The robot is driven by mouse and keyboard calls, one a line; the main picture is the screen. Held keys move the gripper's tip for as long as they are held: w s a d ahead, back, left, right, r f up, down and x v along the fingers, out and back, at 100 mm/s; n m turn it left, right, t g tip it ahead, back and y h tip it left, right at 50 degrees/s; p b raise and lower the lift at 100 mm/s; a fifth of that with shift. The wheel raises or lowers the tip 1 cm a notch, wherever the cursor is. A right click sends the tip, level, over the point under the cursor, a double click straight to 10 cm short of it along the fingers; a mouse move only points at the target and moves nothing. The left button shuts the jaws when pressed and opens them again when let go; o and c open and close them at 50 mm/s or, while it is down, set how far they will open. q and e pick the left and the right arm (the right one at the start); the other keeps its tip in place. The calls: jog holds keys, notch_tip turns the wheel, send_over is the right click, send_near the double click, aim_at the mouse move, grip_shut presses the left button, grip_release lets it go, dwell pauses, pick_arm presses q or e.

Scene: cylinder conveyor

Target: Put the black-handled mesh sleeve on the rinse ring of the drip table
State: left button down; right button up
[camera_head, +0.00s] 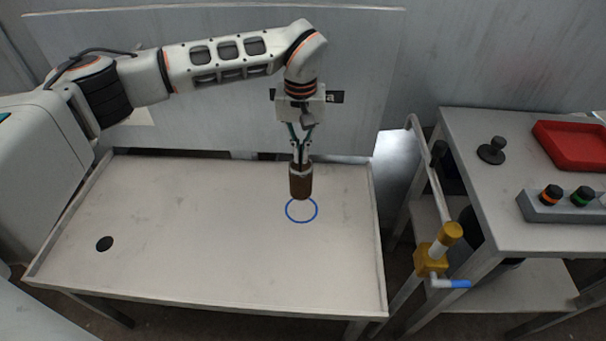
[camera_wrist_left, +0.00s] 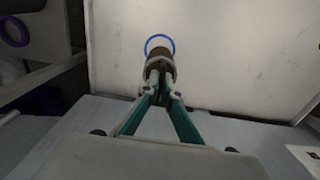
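My left gripper (camera_head: 300,160) points straight down over the drip table (camera_head: 200,253), its fingers closed together at the top of a brown cylindrical sleeve (camera_head: 301,184). The sleeve hangs upright, and its black handle is hidden between the fingers. The blue rinse ring (camera_head: 302,222) is on the table's right half; the sleeve's lower end overlaps its far edge in the head view. In the left wrist view the sleeve (camera_wrist_left: 160,62) covers the near part of the ring (camera_wrist_left: 160,36). I cannot tell how large the gap to the table is. My right gripper is not in view.
The drip table has a raised rim and a dark round hole (camera_head: 104,244) at left; its middle is clear. To the right are a yellow valve on a pipe (camera_head: 432,258) and a bench (camera_head: 480,200) with a black knobbed object (camera_head: 491,150), red tray (camera_head: 572,146) and button box (camera_head: 565,207).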

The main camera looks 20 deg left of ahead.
aim_at(301, 174)
pick_arm(q)
notch_tip(301, 174, down, 3)
jog(key=shift+f, duration=0.2)
jog(key=shift+f+b, duration=0.35)
jog(key=shift+f, duration=0.15)
notch_tip(301, 174, down, 3)
jog(key=shift+r+b, duration=0.1)
jog(key=shift+b, duration=0.25)
jog(key=shift+f, duration=0.4)
jog(key=shift+r, duration=0.2)
jog(key=c, duration=2.6)
grip_release()
jog(key=shift+f, duration=0.2)
jog(key=o, duration=0.3)
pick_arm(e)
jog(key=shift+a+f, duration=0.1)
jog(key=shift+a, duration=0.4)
